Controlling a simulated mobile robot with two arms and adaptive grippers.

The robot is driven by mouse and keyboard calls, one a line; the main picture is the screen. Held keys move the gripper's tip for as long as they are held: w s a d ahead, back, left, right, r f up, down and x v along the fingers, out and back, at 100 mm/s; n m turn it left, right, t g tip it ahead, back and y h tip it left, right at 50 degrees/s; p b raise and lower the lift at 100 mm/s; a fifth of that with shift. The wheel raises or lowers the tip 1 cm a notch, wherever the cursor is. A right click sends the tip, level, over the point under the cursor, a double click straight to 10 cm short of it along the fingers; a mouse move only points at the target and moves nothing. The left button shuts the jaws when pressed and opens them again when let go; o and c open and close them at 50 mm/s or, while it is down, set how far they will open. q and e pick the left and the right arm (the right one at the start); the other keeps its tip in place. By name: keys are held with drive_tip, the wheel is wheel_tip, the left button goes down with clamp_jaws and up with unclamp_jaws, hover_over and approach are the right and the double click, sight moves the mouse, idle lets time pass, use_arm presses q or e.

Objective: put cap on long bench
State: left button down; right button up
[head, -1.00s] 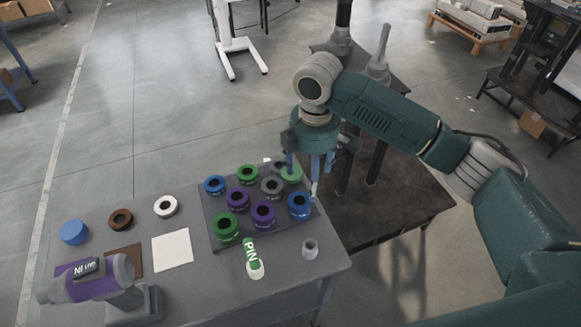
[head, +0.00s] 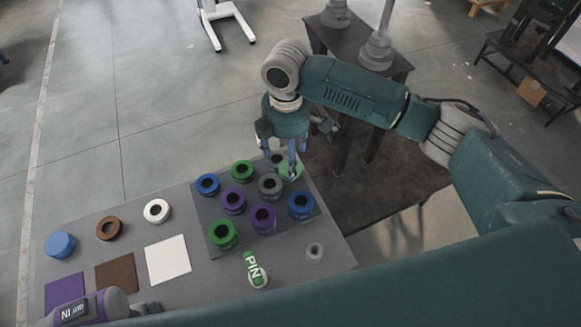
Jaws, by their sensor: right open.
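My right gripper (head: 279,160) is open, pointing down at the far right corner of the grey table (head: 315,278). Its blue fingers are over and beside a light green round cap-like piece (head: 295,170), which they partly cover. I cannot tell whether they touch it. The piece is at the back corner of a dark tray (head: 283,227). A domed blue piece (head: 60,244), also cap-like, lies at the table's left end. A dark bench (head: 375,205) stands behind and right of the table, partly hidden by my right arm. My left gripper is not in view.
The tray holds several blue, green, purple and grey rings. Brown (head: 109,228) and white (head: 157,211) rings lie near flat coloured squares. A green-labelled PIN piece (head: 255,270) and small grey cup (head: 314,253) are at the front. A purple-and-grey device (head: 90,308) is front left.

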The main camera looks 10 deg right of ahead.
drive_tip(key=f, duration=0.1)
drive_tip(key=f+p, duration=0.1)
drive_tip(key=f, duration=0.2)
drive_tip(key=shift+w+d+f+p, duration=0.3)
drive_tip(key=shift+w+d, duration=0.1)
drive_tip(key=shift+f, duration=0.35)
drive_tip(key=shift+c, duration=0.5)
drive_tip(key=c, duration=1.1)
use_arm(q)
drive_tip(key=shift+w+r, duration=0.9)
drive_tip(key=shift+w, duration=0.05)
use_arm(e)
drive_tip(key=shift+c, duration=0.6)
